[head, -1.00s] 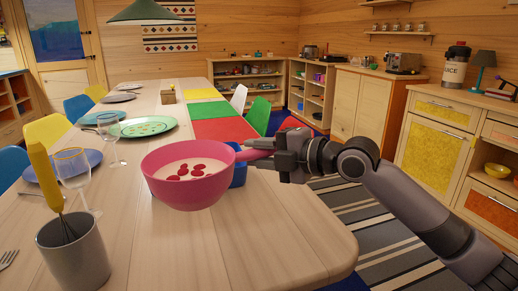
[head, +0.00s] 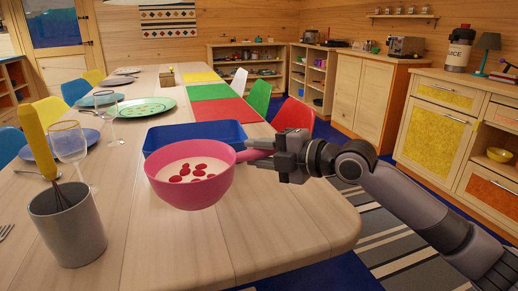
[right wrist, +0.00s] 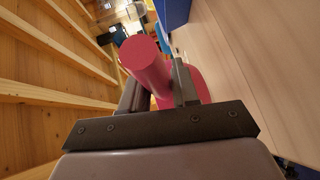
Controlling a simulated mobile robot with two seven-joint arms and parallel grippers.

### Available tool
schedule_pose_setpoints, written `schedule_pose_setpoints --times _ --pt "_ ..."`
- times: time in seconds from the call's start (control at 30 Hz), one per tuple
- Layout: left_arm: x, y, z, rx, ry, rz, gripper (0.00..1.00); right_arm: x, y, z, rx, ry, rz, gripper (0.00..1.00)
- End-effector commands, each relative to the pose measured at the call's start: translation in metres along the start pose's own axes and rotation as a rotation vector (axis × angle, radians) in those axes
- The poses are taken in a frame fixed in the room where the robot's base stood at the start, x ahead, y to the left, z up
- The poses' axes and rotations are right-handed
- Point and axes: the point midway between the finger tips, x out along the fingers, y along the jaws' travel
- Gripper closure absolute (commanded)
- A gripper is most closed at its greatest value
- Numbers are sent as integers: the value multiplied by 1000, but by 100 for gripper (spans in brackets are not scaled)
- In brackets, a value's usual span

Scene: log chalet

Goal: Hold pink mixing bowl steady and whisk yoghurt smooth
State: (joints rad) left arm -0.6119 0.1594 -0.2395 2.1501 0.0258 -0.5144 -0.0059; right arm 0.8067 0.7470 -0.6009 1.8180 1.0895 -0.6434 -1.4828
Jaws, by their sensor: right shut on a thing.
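The pink mixing bowl (head: 190,190) is upright near the table's front right, in front of a blue tray (head: 215,132). It holds white yoghurt (head: 208,163) with several red pieces on top. I cannot tell if its base touches the table. My right gripper (head: 280,157) is shut on the bowl's pink handle, which shows end-on between the fingers (right wrist: 160,95) in the right wrist view (right wrist: 146,60). A whisk with a yellow handle (head: 38,140) stands tilted in a grey cup (head: 75,235) at the front left. My left gripper is not in view.
A wine glass (head: 68,145) and a blue plate (head: 90,143) are behind the cup. A green plate (head: 147,106) lies farther back. Bare table top (head: 160,240) lies between cup and bowl. Red, green and yellow mats line the far right side.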

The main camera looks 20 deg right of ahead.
Motion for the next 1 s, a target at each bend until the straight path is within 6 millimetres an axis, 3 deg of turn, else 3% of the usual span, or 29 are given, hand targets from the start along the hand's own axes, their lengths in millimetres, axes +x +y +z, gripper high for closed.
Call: schedule_pose_setpoints --times 0.63,1.0 --pt "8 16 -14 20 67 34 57 8 -43 4 2 0 5 100" --pt "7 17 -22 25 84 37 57 9 -48 4 1 1 7 100"
